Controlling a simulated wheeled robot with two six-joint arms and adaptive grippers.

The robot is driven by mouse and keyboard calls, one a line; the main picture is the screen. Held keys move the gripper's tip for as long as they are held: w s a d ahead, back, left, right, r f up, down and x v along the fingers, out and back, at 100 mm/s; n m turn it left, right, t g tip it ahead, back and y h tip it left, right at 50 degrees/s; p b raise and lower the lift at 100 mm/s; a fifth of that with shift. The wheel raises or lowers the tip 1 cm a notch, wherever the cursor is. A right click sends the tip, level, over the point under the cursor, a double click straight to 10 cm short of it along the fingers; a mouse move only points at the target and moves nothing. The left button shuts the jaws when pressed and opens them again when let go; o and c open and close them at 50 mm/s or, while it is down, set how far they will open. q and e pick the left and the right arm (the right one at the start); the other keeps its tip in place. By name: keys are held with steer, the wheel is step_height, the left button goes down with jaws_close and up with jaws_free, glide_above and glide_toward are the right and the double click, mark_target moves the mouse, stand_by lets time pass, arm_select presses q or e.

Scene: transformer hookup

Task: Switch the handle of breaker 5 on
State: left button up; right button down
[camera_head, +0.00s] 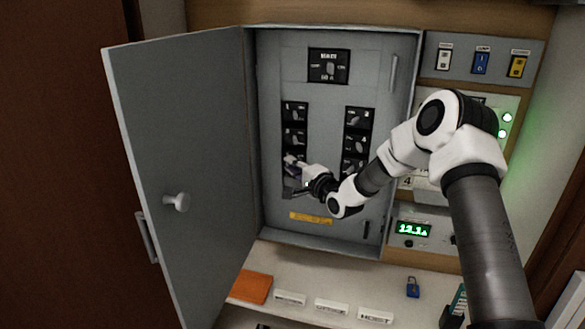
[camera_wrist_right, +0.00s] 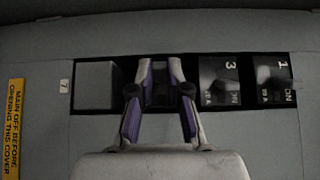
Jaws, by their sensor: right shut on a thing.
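The breaker panel (camera_head: 290,75) is grey, with two columns of black breakers. My right gripper (camera_head: 291,166) is at the lower part of the left column. In the right wrist view its two purple-padded fingers (camera_wrist_right: 160,78) straddle the breaker between the one marked 3 and the blank marked 7, the place of breaker 5. They are shut on its handle, which is mostly hidden between them; its number and on or off position cannot be read. Breakers 3 (camera_wrist_right: 219,82) and 1 (camera_wrist_right: 272,80) sit to the right in that view. My left gripper is not in view.
The grey cabinet door (camera_head: 185,160) stands open on the left. The main breaker (camera_head: 328,66) is above the columns. A blank cover (camera_wrist_right: 97,86) lies beside the fingers. Below are a shelf, an orange item (camera_head: 250,287) and a blue padlock (camera_head: 412,287).

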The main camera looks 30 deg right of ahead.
steer(key=n+y, duration=0.2)
steer(key=y, duration=0.1)
steer(key=d+n+g+y, duration=0.1)
steer(key=y, duration=0.1)
steer(key=shift+s+n, duration=0.3)
steer(key=c, duration=1.1)
jaws_free()
steer(key=shift+d, duration=0.1)
steer(key=shift+s, duration=0.1)
steer(key=v, duration=0.7)
steer(key=shift+s+d+f, duration=0.1)
steer(key=shift+s+d, duration=0.05)
steer(key=shift+s, duration=0.05)
